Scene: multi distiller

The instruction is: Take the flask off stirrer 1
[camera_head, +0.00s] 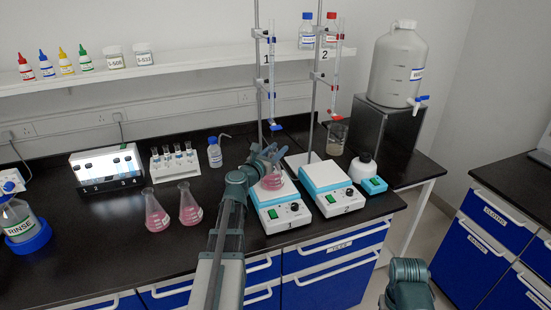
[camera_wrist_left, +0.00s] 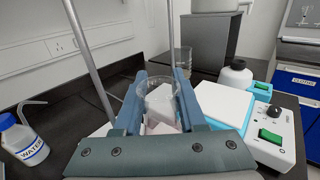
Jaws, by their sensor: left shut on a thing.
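The flask (camera_head: 272,183) with pink liquid is over stirrer 1 (camera_head: 279,213), a white and teal hotplate with a "1" on its front. My left gripper (camera_head: 267,158) is shut on the flask. In the left wrist view the clear flask (camera_wrist_left: 158,98) stands upright between the two teal fingers (camera_wrist_left: 159,88). I cannot tell whether the flask's base touches the plate. Stirrer 2 (camera_head: 325,187) is just to the right with an empty plate; it also shows in the left wrist view (camera_wrist_left: 226,103). My right gripper is not in view; part of my right arm shows at the bottom right.
Burette stands (camera_head: 259,75) rise behind both stirrers. Two pink flasks (camera_head: 157,215) (camera_head: 190,208) stand on the black bench to the left. A WATER bottle (camera_head: 214,153), vial rack (camera_head: 174,163) and lightbox (camera_head: 107,168) stand farther back. A beaker (camera_head: 336,138) is behind stirrer 2.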

